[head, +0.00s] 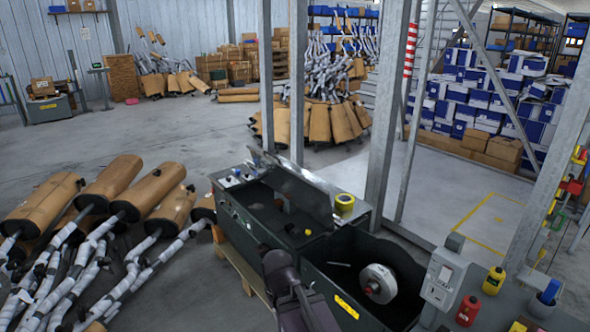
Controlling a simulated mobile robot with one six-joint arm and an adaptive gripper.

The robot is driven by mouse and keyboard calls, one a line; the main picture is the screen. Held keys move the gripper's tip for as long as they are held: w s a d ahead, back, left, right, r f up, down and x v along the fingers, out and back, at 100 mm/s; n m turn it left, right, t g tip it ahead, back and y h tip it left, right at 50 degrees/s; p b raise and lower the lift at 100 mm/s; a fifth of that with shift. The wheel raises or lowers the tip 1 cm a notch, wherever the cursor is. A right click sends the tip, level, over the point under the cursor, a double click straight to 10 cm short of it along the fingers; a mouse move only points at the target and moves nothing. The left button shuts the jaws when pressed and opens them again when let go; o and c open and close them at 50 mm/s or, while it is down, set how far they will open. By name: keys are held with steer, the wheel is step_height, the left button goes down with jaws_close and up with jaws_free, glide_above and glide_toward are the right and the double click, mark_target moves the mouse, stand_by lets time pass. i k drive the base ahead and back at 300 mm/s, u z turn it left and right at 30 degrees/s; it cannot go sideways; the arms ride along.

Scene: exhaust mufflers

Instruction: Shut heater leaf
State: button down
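A dark green metal cabinet (252,232) stands in the middle, with a deep open box at its left. A grey, shiny leaf (298,192) stands raised and tilted along the box's far side; I take it as the heater leaf, though no label shows. The box's dark inside is visible below it. My dark arm rises from the bottom edge in front of the cabinet. Its end, where my gripper (272,252) seems to be, is near the cabinet's front edge, apart from the leaf. The fingers cannot be made out.
An open bin (345,308) with a white-rimmed wheel (379,283) adjoins on the right. A grey post (386,130) rises behind. A control box (441,277) and bottles stand right. Wrapped mufflers (110,215) crowd the left floor.

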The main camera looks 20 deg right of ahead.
mark_target(315, 199)
steer(key=u, duration=0.05)
steer(key=i, duration=1.45)
steer(key=u, duration=0.35)
